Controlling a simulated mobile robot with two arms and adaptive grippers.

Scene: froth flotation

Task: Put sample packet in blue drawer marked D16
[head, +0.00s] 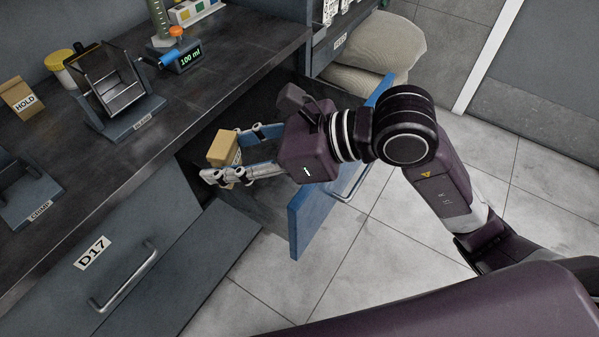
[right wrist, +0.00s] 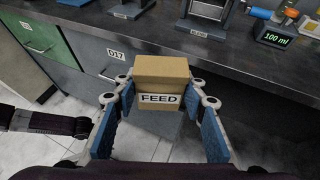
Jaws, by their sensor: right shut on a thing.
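The sample packet is a small tan box (head: 222,147), marked FEED in the right wrist view (right wrist: 162,75). My right gripper (head: 228,157) is shut on it, with a finger on each side, and it also shows in the right wrist view (right wrist: 165,98). A drawer with a blue front (head: 308,222) stands pulled open below the bench top. The packet is held over the inner, bench-side part of this drawer; its height above the drawer floor is hard to tell. My arm hides part of the drawer, and no D16 label shows. My left gripper is not seen.
The grey drawer D17 (head: 125,255) is shut beside the open one. The dark bench top (head: 200,95) holds a HOLD packet (head: 20,97), a metal stand (head: 118,95) and a 100 ml display (head: 187,60). Pale sacks (head: 375,55) lie beyond the drawer. Tiled floor is clear in front.

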